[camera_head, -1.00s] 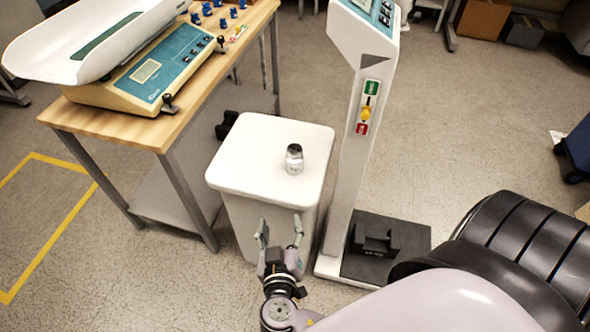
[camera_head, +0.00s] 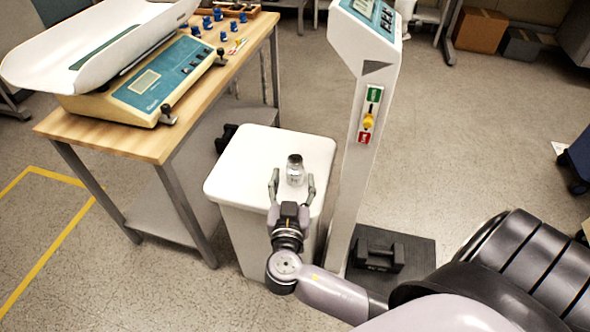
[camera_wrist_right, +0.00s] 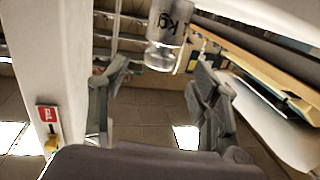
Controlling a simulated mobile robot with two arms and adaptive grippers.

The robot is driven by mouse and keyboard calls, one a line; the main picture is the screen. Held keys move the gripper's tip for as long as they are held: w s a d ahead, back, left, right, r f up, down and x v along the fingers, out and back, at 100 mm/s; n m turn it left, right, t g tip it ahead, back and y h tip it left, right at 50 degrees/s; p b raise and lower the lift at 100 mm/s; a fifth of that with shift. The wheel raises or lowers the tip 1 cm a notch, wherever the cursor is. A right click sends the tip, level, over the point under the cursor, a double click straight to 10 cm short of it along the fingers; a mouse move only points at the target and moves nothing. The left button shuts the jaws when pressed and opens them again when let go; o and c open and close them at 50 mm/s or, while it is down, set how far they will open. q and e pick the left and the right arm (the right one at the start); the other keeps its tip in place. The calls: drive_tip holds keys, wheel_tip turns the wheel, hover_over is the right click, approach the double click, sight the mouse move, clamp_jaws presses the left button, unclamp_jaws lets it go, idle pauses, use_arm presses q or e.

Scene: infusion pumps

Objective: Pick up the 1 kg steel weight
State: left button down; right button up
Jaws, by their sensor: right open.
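The 1 kg steel weight (camera_head: 295,171) is a small shiny cylinder with a dark knob on top. It stands upright on the white top of a pedestal (camera_head: 240,165). My right gripper (camera_head: 292,184) is open at the near side of the weight, its fingers pointing toward it, one to each side. In the right wrist view the weight (camera_wrist_right: 169,35), with "1 kg" printed on it, shows beyond and between the open fingers (camera_wrist_right: 158,85). I cannot tell whether any finger touches it. My left gripper is not in view.
A column scale (camera_head: 355,150) with a black platform (camera_head: 405,250) stands just right of the pedestal. A wooden table (camera_head: 140,140) with a baby scale (camera_head: 150,85) stands close on the left. Small blue items (camera_head: 207,22) lie at the table's back.

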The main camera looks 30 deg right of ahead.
sight(295, 167)
drive_tip(key=x, duration=0.4)
drive_tip(key=shift+w+r, duration=0.1)
drive_tip(key=shift+r, duration=0.05)
drive_tip(key=shift+w+d, duration=0.4)
drive_tip(key=shift+w, duration=0.05)
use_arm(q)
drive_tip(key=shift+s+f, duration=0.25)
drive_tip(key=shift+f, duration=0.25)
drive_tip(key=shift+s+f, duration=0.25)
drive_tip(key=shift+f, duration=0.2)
use_arm(e)
drive_tip(key=shift+c, duration=0.4)
clamp_jaws()
use_arm(q)
drive_tip(key=shift+p, duration=0.3)
